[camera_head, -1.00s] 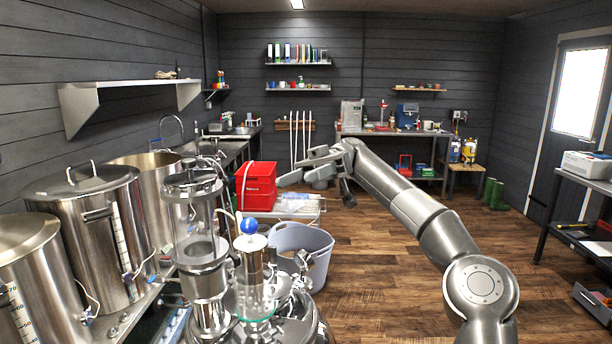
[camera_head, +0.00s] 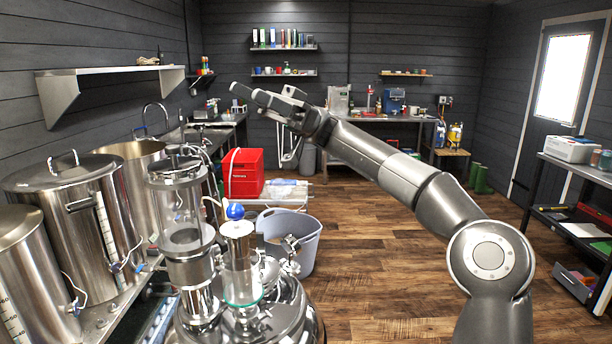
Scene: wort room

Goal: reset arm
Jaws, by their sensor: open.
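My arm reaches up from the lower right toward the middle of the head view. My gripper (camera_head: 246,96) is at its far end, raised in the air and pointing left. Its two fingers are apart and nothing shows between them. It appears in front of the back wall, above the red box in the picture, and touches nothing that I can see.
Steel kettles (camera_head: 72,220) line the left. A glass-and-steel vessel (camera_head: 182,225) with a blue ball (camera_head: 235,211) stands close in front. A red box (camera_head: 243,172) and a grey tub (camera_head: 290,238) are beyond. A shelf rack (camera_head: 575,180) stands right; the wooden floor (camera_head: 400,270) is clear.

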